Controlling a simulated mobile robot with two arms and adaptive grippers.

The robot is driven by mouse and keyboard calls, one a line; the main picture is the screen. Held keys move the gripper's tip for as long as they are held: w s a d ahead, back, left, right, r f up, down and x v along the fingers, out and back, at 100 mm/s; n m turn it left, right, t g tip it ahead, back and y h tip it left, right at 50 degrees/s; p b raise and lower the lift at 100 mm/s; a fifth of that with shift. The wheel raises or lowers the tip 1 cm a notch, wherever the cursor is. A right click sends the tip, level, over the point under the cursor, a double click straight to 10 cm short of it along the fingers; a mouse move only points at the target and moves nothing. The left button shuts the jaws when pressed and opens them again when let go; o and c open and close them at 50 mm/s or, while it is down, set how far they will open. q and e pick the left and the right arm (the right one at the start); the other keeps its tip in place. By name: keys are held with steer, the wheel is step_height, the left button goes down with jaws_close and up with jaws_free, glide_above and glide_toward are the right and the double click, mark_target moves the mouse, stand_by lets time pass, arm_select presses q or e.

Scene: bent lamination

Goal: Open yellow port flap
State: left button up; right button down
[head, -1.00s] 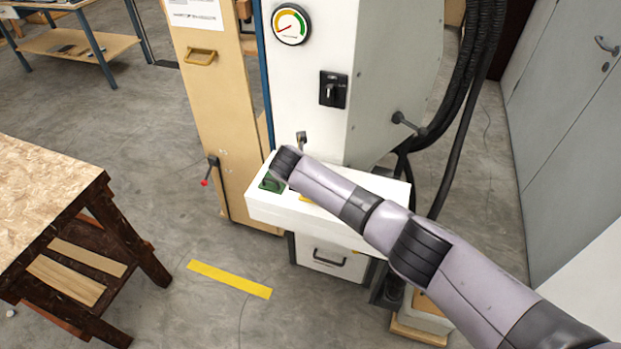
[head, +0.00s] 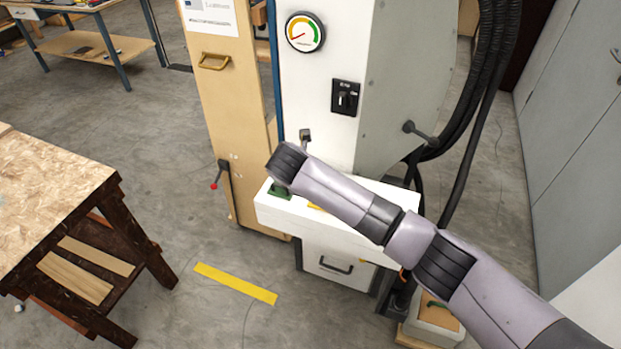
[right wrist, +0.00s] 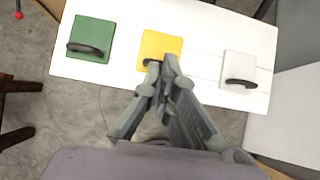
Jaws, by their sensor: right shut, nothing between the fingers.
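The yellow port flap (right wrist: 158,46) lies flat on the white top of the machine's ledge, with a dark handle (right wrist: 150,62) at its near edge. In the head view only a sliver of the yellow flap (head: 315,208) shows past my right arm. My right gripper (right wrist: 161,68) is shut and empty, its fingertips over the near edge of the yellow flap beside the handle. I cannot tell whether they touch. In the head view the right gripper is hidden behind my arm. My left gripper is not in view.
A green flap (right wrist: 92,38) and a whitish flap (right wrist: 239,68), each with a black handle, flank the yellow one on the white ledge (head: 380,240). The machine (head: 320,110) rises behind. A wooden workbench (head: 50,200) stands left; floor between is clear.

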steer(key=shift+v, duration=2.35)
